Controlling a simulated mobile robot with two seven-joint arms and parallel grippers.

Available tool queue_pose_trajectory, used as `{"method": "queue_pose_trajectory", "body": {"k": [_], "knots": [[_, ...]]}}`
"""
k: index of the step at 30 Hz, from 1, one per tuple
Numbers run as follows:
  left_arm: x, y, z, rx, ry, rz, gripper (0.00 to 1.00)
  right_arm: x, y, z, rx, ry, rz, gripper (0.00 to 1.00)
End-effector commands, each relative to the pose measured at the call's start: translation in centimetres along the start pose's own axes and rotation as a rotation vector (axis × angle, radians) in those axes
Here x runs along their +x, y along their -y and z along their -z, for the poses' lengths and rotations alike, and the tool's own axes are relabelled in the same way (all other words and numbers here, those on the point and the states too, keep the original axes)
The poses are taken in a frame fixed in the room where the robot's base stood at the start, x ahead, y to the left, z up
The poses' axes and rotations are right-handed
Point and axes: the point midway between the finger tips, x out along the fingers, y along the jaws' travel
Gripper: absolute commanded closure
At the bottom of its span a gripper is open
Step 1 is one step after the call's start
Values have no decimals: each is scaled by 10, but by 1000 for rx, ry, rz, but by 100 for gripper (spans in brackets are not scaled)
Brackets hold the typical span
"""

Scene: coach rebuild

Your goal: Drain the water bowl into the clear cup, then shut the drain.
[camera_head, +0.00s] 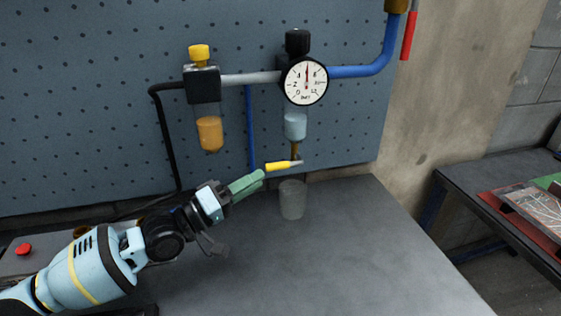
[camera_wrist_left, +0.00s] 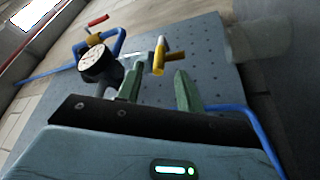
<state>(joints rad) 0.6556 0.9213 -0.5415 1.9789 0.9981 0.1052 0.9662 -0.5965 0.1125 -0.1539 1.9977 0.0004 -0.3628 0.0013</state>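The water bowl (camera_head: 296,125) hangs under the black-knobbed unit on the pegboard, with pale blue water in it. A brass drain stem (camera_head: 295,150) points down from it. The drain's yellow-gripped lever (camera_head: 277,167) lies nearly level and reaches left. The clear cup (camera_head: 292,200) stands upright on the bench below the drain; any water in it cannot be made out. My left gripper (camera_head: 250,184) has green fingers just left of the lever's yellow end. In the left wrist view its fingers (camera_wrist_left: 158,88) are apart, with the yellow lever (camera_wrist_left: 159,58) ahead of the gap. My right gripper is not in view.
A pressure gauge (camera_head: 305,81) sits above the water bowl. An orange-filled bowl (camera_head: 209,133) hangs to the left. A blue pipe (camera_head: 365,70) runs right to a red lever (camera_head: 408,36). A red button (camera_head: 24,249) is at far left. The bench front is clear.

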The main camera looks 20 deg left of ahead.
Motion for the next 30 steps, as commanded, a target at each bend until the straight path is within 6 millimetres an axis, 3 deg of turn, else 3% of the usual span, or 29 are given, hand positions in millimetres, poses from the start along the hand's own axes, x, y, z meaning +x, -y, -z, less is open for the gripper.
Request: {"method": "queue_pose_trajectory", "body": {"k": [18, 30], "knots": [[72, -1, 1, 2, -2, -2, 63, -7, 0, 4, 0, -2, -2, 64], [77, 0, 0, 1, 0, 0, 66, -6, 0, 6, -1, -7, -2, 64]]}}
